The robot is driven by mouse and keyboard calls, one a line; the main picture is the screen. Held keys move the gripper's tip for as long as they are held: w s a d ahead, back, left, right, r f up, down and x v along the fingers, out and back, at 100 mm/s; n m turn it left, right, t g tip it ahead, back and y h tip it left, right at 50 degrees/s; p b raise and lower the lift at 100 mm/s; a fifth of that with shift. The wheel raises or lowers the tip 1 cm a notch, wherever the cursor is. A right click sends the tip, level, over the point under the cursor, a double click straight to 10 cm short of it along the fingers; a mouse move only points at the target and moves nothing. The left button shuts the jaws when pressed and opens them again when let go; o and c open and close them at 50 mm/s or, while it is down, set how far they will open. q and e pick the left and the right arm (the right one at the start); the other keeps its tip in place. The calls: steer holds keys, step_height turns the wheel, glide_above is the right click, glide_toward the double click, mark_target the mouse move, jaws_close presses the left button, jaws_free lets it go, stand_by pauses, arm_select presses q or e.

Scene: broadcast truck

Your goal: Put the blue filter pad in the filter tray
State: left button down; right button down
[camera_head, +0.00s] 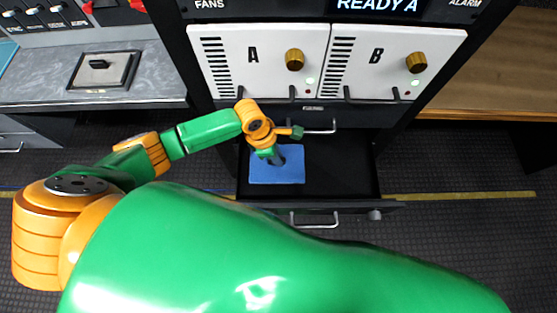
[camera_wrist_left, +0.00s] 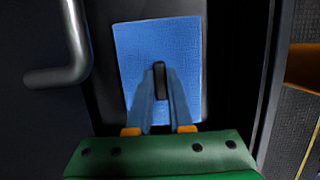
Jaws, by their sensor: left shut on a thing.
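The blue filter pad (camera_head: 290,177) is a flat blue square with a dark upright tab in its middle. In the head view it appears within the left half of the open black filter tray (camera_head: 345,172). I cannot tell whether it rests on the tray floor or hangs just above it. My left gripper (camera_head: 278,160) points down over the pad and is shut on its tab. In the left wrist view the fingers (camera_wrist_left: 160,95) close on the tab, with the blue pad (camera_wrist_left: 135,45) spread flat beyond them. My right gripper is out of view.
The rack front above the tray has white panels A (camera_head: 230,60) and B (camera_head: 365,62) with brass knobs and handles. A bar handle (camera_head: 315,220) is on the tray front. A grey counter (camera_head: 150,88) stands left, a wooden desk (camera_head: 500,70) right. The tray's right half is empty.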

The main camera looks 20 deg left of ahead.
arm_select(q)
steer(key=shift+w+f, duration=0.2)
steer(key=shift+f, duration=1.5)
steer(key=shift+f, duration=0.1)
steer(key=c, duration=0.8)
jaws_free()
steer(key=p+v, duration=0.1)
steer(key=v, duration=0.6)
steer(key=shift+a+r+p, duration=0.1)
steer(key=shift+r+p, duration=0.2)
steer(key=shift+r, duration=0.05)
steer(key=shift+s, duration=0.15)
